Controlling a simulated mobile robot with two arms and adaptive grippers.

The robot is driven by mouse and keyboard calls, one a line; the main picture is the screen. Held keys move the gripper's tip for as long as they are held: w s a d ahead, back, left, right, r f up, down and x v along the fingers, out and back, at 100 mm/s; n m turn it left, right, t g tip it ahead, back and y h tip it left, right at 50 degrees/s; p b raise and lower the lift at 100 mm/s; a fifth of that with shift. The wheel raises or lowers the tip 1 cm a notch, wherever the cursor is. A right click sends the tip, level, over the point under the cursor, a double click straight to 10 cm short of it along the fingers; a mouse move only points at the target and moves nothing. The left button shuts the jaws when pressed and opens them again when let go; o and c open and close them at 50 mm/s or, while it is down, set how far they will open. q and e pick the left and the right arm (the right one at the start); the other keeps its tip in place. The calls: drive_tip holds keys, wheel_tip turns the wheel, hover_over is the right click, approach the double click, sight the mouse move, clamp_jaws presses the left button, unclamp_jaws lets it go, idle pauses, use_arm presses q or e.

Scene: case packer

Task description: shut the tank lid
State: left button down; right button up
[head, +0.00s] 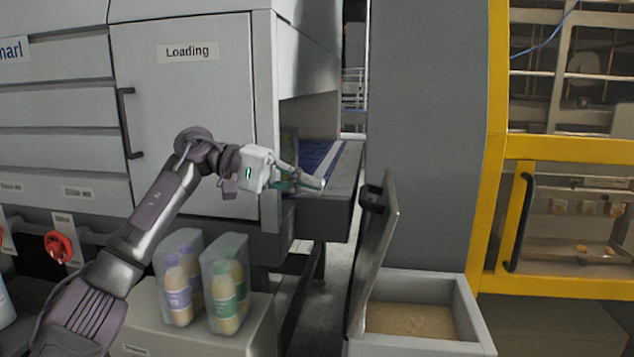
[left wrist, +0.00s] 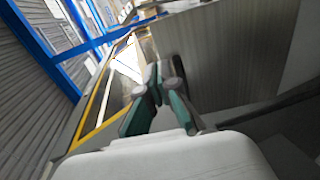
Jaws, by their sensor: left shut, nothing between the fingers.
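The tank (head: 462,312) is a light grey open-topped box at the lower right of the head view, with brown contents (head: 410,320) showing. Its lid (head: 375,262) stands raised, nearly upright, along the tank's left side. A dark handle (head: 372,198) sits near the lid's top edge. My left gripper (head: 322,184) is left of the handle and a little higher in the picture, with a gap to it. Its fingers point right and are shut and empty. They also show closed together in the left wrist view (left wrist: 157,82). My right gripper is not in view.
A grey loading cabinet (head: 190,120) stands behind my left arm. Bagged bottles (head: 225,285) stand on a beige box (head: 255,330) at the lower left. A grey panel (head: 425,140) rises behind the tank, with a yellow-framed machine (head: 500,170) to its right.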

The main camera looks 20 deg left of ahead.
use_arm(q)
drive_tip(key=p, duration=0.1)
approach(388, 207)
drive_tip(key=p+x, duration=0.2)
drive_tip(key=x, duration=0.4)
drive_tip(key=shift+w+d, duration=0.15)
drive_tip(key=shift+d, duration=0.25)
drive_tip(key=shift+w+d+f, duration=0.1)
drive_tip(key=shift+d+f, duration=0.1)
drive_tip(key=shift+d, duration=0.05)
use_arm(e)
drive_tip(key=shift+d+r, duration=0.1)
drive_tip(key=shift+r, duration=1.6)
use_arm(q)
drive_tip(key=shift+d, duration=0.1)
